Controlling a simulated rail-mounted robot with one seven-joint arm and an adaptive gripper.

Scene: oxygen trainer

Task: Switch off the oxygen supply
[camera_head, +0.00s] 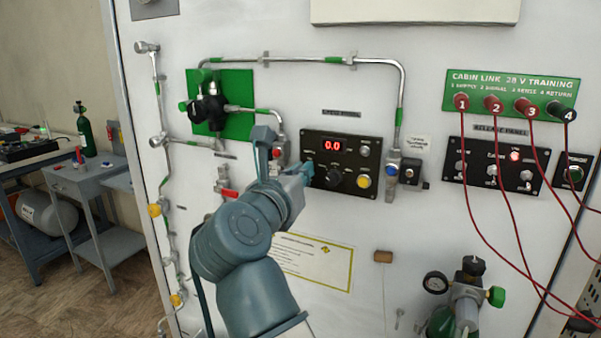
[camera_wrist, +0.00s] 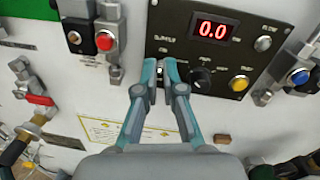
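The black oxygen panel (camera_head: 342,162) is on the white wall board, with a red display (camera_head: 333,145) reading 0.0. In the wrist view the panel (camera_wrist: 215,45) shows a "supply" label above my fingertips, a black knob (camera_wrist: 202,76) and a yellow button (camera_wrist: 238,83). My gripper (camera_wrist: 161,70) is at the panel's lower left. Its fingers are a little apart, with a small metallic switch (camera_wrist: 160,71) seen between the tips. I cannot tell whether they touch it.
A red button valve (camera_wrist: 105,41) stands left of the panel and a blue one (camera_wrist: 299,76) right of it. A red lever (camera_wrist: 40,99) is lower left. Red cables (camera_head: 470,215) hang at the right. A small cylinder with a gauge (camera_head: 436,282) is below.

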